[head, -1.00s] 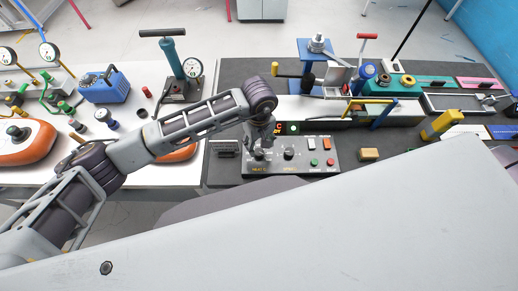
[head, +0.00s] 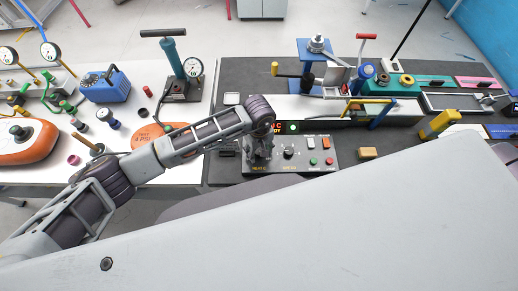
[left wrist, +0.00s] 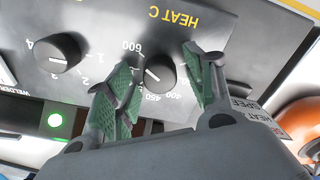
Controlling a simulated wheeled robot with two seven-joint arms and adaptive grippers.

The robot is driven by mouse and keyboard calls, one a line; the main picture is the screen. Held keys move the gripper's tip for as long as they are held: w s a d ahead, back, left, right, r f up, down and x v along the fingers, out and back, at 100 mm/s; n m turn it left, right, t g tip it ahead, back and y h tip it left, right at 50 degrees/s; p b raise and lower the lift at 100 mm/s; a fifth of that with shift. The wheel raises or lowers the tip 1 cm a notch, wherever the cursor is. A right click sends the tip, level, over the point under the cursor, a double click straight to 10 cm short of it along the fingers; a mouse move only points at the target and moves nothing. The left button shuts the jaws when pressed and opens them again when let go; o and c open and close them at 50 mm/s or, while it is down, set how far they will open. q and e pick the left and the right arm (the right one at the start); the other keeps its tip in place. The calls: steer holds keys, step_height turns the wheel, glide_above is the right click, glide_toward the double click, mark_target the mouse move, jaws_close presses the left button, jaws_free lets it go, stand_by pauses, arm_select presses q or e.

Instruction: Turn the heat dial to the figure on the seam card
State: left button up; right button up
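The heat dial (left wrist: 162,73) is a black knob on the dark control panel (left wrist: 110,25), marked HEAT C. In the left wrist view the panel appears upside down. My left gripper (left wrist: 163,88) is open, its green-padded fingers on either side of the dial, with gaps visible; I cannot tell any contact. Figures 600, 450 and 400 show around the dial; its exact setting is unclear. The seam card (left wrist: 268,118) is partly hidden by the gripper, with HEAT and SPEED readable but no full figure. In the head view the left gripper (head: 259,155) hides the dial. My right gripper is out of view.
A speed dial (head: 289,151) and several buttons lie beside the heat dial. A lit green light (left wrist: 55,120) is on the welder. A tan block (head: 368,153) is right of the panel.

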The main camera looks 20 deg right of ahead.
arm_select(q)
steer(key=c, duration=0.9)
